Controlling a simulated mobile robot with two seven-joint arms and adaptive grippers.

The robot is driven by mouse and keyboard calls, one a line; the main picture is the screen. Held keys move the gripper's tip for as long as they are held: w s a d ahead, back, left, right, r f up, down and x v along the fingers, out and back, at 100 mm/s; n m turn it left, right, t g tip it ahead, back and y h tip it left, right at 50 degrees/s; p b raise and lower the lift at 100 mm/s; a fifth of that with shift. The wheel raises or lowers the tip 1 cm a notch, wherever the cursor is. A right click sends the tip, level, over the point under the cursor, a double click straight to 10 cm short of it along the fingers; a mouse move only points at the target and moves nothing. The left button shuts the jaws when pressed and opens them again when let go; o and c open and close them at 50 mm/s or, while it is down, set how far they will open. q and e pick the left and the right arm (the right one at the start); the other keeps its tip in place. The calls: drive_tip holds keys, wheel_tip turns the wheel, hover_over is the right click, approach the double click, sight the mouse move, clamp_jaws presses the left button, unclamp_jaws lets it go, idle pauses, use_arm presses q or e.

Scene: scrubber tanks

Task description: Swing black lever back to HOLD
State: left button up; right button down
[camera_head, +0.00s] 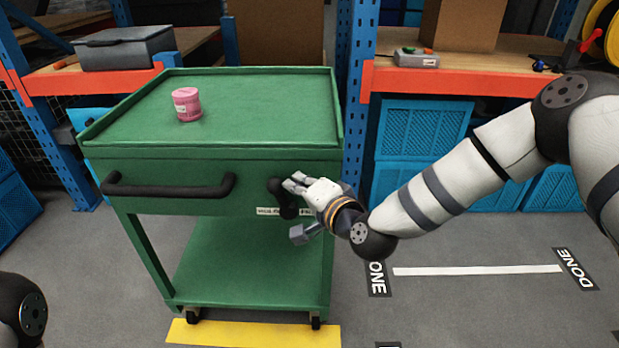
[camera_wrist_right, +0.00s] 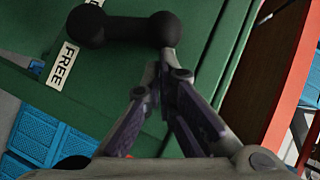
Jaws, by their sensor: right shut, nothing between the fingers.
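The black lever (camera_head: 288,206) is on the front of the green cart (camera_head: 180,265), with a round knob at each end. In the head view it hangs roughly downward, its lower knob over a white label strip (camera_head: 268,211). In the right wrist view the lever (camera_wrist_right: 125,30) lies across the top, and the label reading FREE (camera_wrist_right: 62,66) is beside its left knob. My right gripper (camera_head: 292,181) is shut and empty, its fingertips (camera_wrist_right: 165,58) close by the lever's other knob; I cannot tell if they touch. My left gripper is out of view.
A black bar handle (camera_head: 168,191) sticks out from the cart front, left of the lever. A pink tin (camera_head: 187,104) stands on the cart top. Shelving with an orange beam (camera_head: 455,80) stands behind. The floor right of the cart (camera_head: 450,300) is clear.

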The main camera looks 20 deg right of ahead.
drive_tip(key=shift+w+a+r+n, duration=0.15)
drive_tip(key=shift+a+r+n, duration=0.05)
drive_tip(key=shift+a+n, duration=0.25)
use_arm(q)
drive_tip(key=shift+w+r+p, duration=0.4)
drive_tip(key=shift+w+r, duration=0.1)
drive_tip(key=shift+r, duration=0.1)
use_arm(e)
drive_tip(key=shift+a+f, duration=0.1)
drive_tip(key=shift+a, duration=0.25)
drive_tip(key=shift+w+a, duration=0.1)
drive_tip(key=shift+a, duration=0.05)
